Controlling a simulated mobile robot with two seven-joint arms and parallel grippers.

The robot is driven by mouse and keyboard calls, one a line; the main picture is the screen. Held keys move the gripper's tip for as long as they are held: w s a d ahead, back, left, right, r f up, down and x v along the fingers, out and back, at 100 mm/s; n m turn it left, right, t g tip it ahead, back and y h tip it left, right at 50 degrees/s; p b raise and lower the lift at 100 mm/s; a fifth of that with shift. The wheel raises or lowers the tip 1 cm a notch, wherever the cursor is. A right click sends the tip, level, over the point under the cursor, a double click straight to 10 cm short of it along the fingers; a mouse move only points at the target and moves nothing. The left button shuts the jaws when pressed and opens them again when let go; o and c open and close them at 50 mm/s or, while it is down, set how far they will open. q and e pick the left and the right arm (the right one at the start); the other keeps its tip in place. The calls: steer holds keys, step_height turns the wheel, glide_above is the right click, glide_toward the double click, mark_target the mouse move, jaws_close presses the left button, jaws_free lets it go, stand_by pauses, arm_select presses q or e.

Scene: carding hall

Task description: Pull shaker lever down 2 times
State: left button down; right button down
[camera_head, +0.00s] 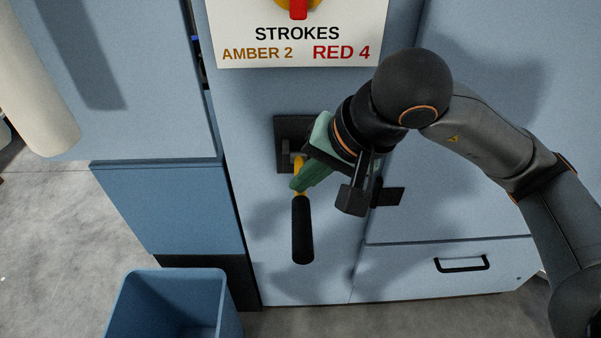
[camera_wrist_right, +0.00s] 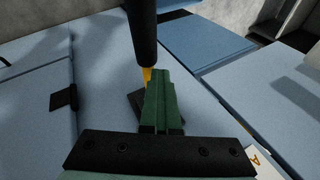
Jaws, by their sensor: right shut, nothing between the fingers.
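The shaker lever has a yellow shaft and a black grip (camera_head: 302,232). It comes out of a dark square plate (camera_head: 284,128) on the blue machine front and points downward. In the right wrist view the black grip (camera_wrist_right: 142,32) and the yellow shaft (camera_wrist_right: 147,76) show just beyond the fingers. My right gripper (camera_head: 298,184) has green fingers, shut and empty. Its tips overlap the yellow shaft just above the grip; I cannot tell whether they touch it. The fingers (camera_wrist_right: 158,95) look closed together in the wrist view. My left gripper is not in view.
A white sign (camera_head: 300,45) above the lever reads "STROKES AMBER 2 RED 4", below a red and amber part (camera_head: 298,8) cut by the frame. A blue bin (camera_head: 170,300) stands on the floor at lower left. A black drawer handle (camera_head: 462,264) is at lower right.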

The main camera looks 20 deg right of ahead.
steer(key=shift+w+d+r+p, duration=0.1)
steer(key=shift+w+r+p, duration=0.15)
steer(key=shift+r, duration=0.3)
steer(key=shift+w+r+p, duration=0.15)
steer(key=shift+r+p, duration=0.15)
steer(key=shift+r, duration=0.25)
steer(key=shift+w+d+r+p, duration=0.1)
steer(key=shift+w+r+p, duration=0.15)
steer(key=shift+r, duration=0.3)
steer(key=r+p, duration=0.1)
steer(key=w+r, duration=0.1)
steer(key=r, duration=0.1)
steer(key=r+p, duration=0.1)
steer(key=shift+w+d+r+p, duration=0.2)
steer(key=shift+w+r+p, duration=0.05)
steer(key=shift+r+p, duration=0.1)
